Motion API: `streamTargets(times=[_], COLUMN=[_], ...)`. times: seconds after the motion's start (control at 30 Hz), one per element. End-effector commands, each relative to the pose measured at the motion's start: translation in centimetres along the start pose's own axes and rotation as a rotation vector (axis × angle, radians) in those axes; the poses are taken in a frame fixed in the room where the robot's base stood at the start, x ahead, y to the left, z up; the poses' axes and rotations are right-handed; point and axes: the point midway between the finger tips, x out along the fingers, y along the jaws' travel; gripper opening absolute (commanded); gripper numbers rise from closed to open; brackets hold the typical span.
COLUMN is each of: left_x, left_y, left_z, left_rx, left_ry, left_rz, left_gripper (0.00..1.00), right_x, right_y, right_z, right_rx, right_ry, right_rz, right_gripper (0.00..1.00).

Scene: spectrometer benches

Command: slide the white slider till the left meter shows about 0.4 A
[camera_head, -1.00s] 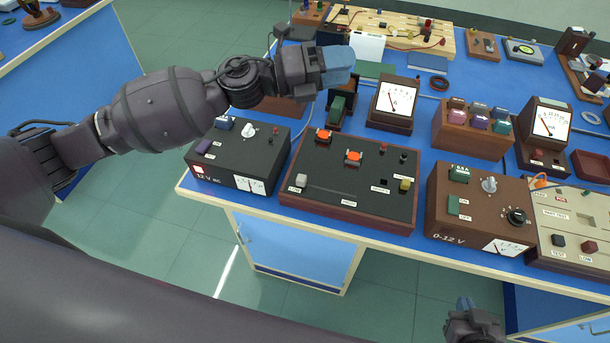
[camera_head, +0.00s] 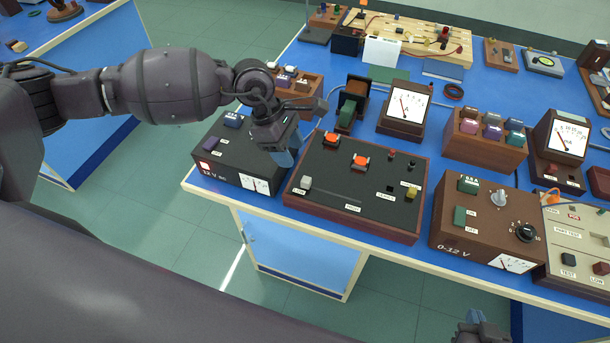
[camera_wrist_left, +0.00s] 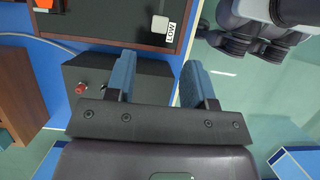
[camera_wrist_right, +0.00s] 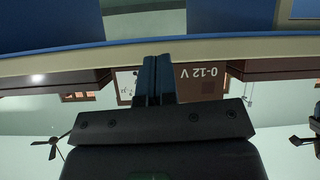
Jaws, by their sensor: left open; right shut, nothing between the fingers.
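The white slider (camera_head: 306,183) sits at the left, LOW end of its slot on the black panel box (camera_head: 345,212); it also shows in the left wrist view (camera_wrist_left: 160,24). The left meter (camera_head: 405,104), marked A, has its needle over a white dial; the exact reading is too small to tell. My left gripper (camera_head: 285,158) is open and empty, pointing down over the right part of the black 12 V supply, left of the slider and apart from it. My right gripper (camera_head: 480,335) is shut and empty, low in front of the bench; its fingers show in the right wrist view (camera_wrist_right: 158,80).
The black 12 V supply (camera_head: 232,175) stands left of the panel. The brown 0-12 V supply (camera_head: 478,238) stands to its right. Two orange-red parts (camera_head: 360,162) rise from the panel. A second meter (camera_head: 567,138) stands further right. The front bench edge is close.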

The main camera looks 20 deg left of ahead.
Motion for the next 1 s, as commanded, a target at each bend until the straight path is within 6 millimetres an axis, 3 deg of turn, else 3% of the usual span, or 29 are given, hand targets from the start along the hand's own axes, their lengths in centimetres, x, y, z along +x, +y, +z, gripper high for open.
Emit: streamTargets(times=[0.3,0.5,1.0], left_x=[5.5,8.0,9.1], left_y=[0.0,0.0,0.0], left_z=[0.1,0.1,0.1], left_rx=[-0.002,-0.002,-0.002], left_ry=[-0.002,-0.003,-0.003], left_rz=[-0.001,-0.001,0.001], left_gripper=[0.49,0.49,0.46], right_x=[-0.4,-0.6,-0.1], right_y=[0.1,0.1,0.0], right_z=[0.7,1.1,0.1], right_rx=[0.002,0.003,0.002], right_ry=[-0.016,-0.023,-0.004], right_rz=[0.002,0.003,0.000], right_gripper=[0.00,0.00,0.00])
